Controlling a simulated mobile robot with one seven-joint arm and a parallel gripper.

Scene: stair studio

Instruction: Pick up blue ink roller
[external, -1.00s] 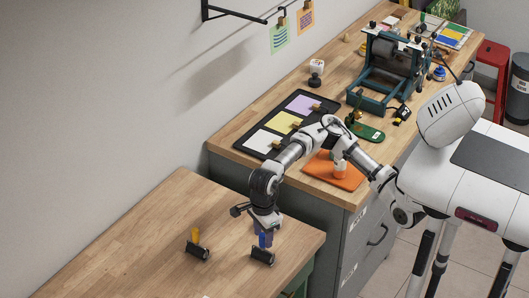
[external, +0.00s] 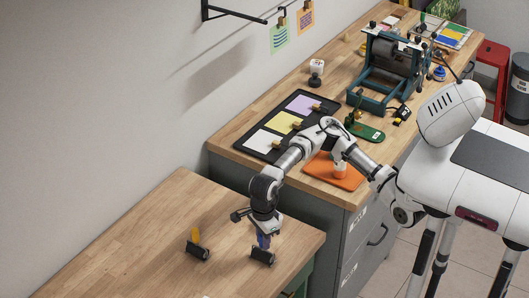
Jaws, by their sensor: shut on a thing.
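The blue ink roller (external: 262,257) is on the low wooden table near its right edge, its black roller at the bottom and its blue handle (external: 263,242) pointing up. My gripper (external: 263,238) points down over it and is shut on the blue handle. The fingers partly hide the handle. I cannot tell whether the black roller still touches the table. A second roller with a yellow handle (external: 197,237) and black roller (external: 197,251) stands to the left, apart from my gripper.
The low wooden table (external: 130,250) is mostly clear to the left. Behind it stands a higher workbench with a black tray of coloured sheets (external: 258,146), an orange mat (external: 319,176), a green tool (external: 366,131) and a press (external: 388,68). A wall borders the left.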

